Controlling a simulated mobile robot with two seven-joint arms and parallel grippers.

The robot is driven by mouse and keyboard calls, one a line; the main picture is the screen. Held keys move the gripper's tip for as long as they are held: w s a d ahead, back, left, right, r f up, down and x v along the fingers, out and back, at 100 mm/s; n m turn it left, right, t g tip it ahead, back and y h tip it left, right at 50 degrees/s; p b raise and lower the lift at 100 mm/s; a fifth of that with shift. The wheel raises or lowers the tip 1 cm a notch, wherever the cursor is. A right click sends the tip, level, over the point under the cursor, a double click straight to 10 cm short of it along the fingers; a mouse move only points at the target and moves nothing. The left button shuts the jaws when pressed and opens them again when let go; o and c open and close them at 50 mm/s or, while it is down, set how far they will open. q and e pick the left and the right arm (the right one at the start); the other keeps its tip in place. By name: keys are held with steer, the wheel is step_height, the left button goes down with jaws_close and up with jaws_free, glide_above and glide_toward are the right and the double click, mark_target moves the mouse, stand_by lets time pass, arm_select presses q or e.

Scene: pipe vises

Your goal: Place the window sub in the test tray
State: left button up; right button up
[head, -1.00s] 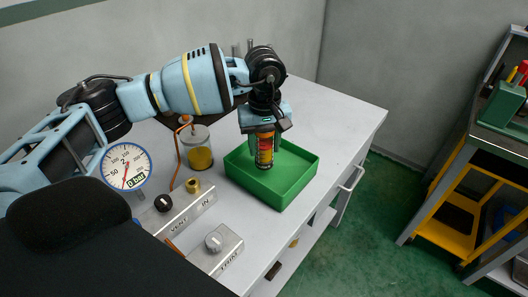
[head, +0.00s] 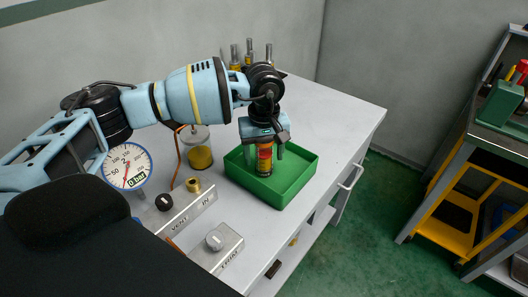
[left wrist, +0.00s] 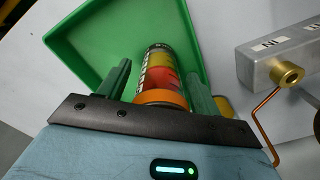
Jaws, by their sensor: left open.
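The window sub (head: 264,158), a short cylinder with red, orange and yellow bands and dark ends, stands in the green test tray (head: 303,178). It also shows in the left wrist view (left wrist: 159,75), between the fingers, with the tray wall (left wrist: 75,38) beyond. My left gripper (head: 264,153) points down over the tray. Its green fingers are open on either side of the sub, with gaps visible in the left wrist view (left wrist: 158,88). The fingers hide part of the sub in the head view. My right gripper is not in view.
A pressure gauge (head: 126,166), a jar of yellow fluid (head: 200,158), and the VENT/IN block (head: 190,213) and TEST block (head: 222,247) stand left of the tray. Several metal cylinders (head: 249,50) stand behind the arm. The bench (head: 345,118) is clear right of the tray.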

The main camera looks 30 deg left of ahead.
arm_select(q)
step_height(320, 180, up, 12)
steer(key=shift+r+b, duration=0.2)
steer(key=shift+b, duration=0.1)
stand_by(0.3)
steer(key=shift+f, duration=0.1)
stand_by(0.4)
